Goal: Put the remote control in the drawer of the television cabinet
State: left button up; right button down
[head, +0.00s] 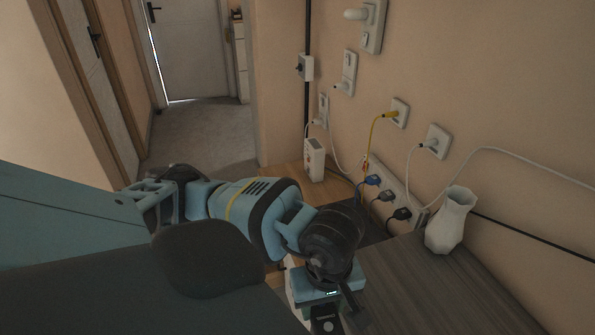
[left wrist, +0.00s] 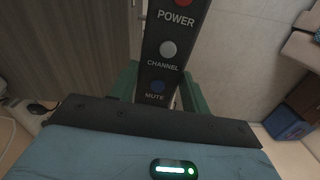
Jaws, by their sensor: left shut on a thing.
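The remote control (left wrist: 168,48) is a dark bar with buttons labelled POWER, CHANNEL and MUTE. My left gripper (left wrist: 158,88) is shut on it, with a green finger on each side. In the head view a small dark end of the remote (head: 323,322) shows at the bottom edge, beside my left gripper (head: 336,304). The grey wood-grain top of the television cabinet (head: 430,285) lies just right of this gripper. A grey wood panel, likely the cabinet (left wrist: 70,45), fills the upper left of the wrist view. I cannot make out a drawer. My right gripper is not in view.
A white faceted vase (head: 451,220) stands on the cabinet near the wall. Sockets, plugs and a power strip (head: 395,190) with cables line the wall behind. A white box (head: 314,160) stands farther back. Open floor (head: 205,135) leads to a door.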

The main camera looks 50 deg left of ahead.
pick_arm(q)
jog(key=w+r+m, duration=0.4)
jog(key=r+m, duration=0.1)
jog(key=m, duration=0.7)
jog(key=shift+d+r+m, duration=0.3)
jog(key=shift+d+r, duration=0.1)
jog(key=shift+d, duration=0.05)
jog(key=shift+w+a, duration=0.1)
